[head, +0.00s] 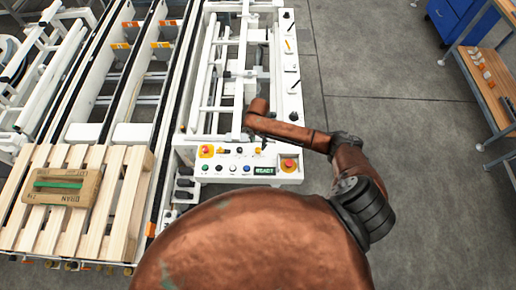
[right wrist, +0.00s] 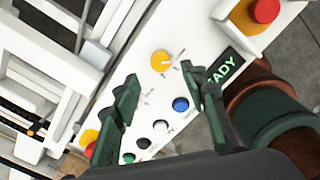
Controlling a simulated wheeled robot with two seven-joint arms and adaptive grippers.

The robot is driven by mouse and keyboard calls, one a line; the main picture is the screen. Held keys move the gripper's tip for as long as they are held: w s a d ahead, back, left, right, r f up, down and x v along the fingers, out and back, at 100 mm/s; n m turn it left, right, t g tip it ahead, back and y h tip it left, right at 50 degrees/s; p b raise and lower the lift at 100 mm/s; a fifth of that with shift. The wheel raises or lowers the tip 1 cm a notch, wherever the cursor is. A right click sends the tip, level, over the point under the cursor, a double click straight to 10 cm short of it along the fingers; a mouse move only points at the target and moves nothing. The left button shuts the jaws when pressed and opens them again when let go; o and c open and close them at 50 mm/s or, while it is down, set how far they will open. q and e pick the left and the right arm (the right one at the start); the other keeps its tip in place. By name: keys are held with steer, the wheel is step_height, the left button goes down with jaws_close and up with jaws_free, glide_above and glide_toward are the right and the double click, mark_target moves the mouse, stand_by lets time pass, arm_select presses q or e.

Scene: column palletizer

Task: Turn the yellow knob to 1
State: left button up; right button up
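The yellow knob (right wrist: 161,61) is on the white control panel (head: 228,177), with small markings around it too small to read. In the head view the knob (head: 257,150) is small, near the panel's upper right. My right gripper (right wrist: 163,78) is open and empty. Its two fingers show on either side of the knob's line, with the knob just beyond the tips; I see no contact. In the head view my right gripper (head: 257,139) is small and dark, over the panel's upper edge. My left gripper is not in view.
A green-lit READY display (head: 265,170) and a red emergency button (right wrist: 264,10) are near the knob. Several push buttons, one blue (right wrist: 181,104), line the panel. A second red button (head: 207,151) is at left. A pallet (head: 110,209) carries a brown bag (head: 62,187).

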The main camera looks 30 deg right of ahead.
mark_target(258, 150)
step_height(258, 150, down, 7)
steer(key=shift+r, duration=0.2)
steer(key=shift+c, duration=0.4)
jaws_close()
